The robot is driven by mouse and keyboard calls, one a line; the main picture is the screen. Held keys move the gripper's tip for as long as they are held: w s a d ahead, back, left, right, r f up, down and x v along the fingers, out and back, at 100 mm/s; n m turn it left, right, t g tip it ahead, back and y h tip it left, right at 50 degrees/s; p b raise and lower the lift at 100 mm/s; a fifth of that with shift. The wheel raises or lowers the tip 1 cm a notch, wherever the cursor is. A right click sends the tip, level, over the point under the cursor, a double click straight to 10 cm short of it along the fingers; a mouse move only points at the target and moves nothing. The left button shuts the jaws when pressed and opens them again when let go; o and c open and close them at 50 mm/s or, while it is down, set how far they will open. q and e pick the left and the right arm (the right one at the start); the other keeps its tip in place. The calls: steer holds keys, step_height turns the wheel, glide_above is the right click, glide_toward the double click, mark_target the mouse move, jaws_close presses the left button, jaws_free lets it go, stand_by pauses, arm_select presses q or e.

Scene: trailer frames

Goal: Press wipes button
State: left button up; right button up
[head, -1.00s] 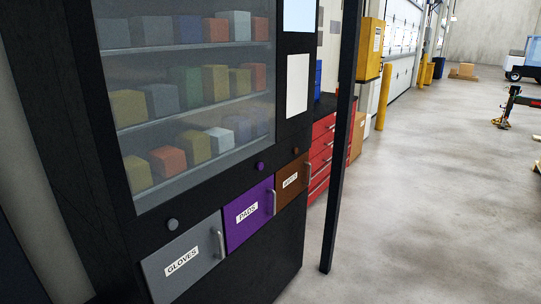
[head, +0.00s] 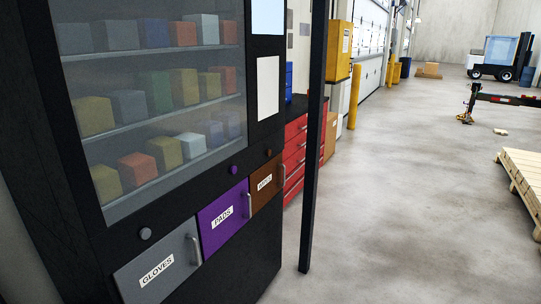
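A black vending machine (head: 75,190) stands at the left in the head view. It has three doors in a row: a grey one labelled GLOVES (head: 150,285), a purple one labelled PADS (head: 215,240), and a brown one (head: 262,198) whose small label seems to read WIPES. A round button sits above each door: grey (head: 145,234), purple (head: 233,170) and brown (head: 268,153). All three doors look closed. Neither of my grippers is in view.
A dark upright post (head: 314,150) stands just right of the machine. Behind it are a red drawer cabinet (head: 294,150) and a yellow box (head: 339,50) on the wall. A wooden pallet (head: 522,175) lies at the right. The floor (head: 400,220) between is clear.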

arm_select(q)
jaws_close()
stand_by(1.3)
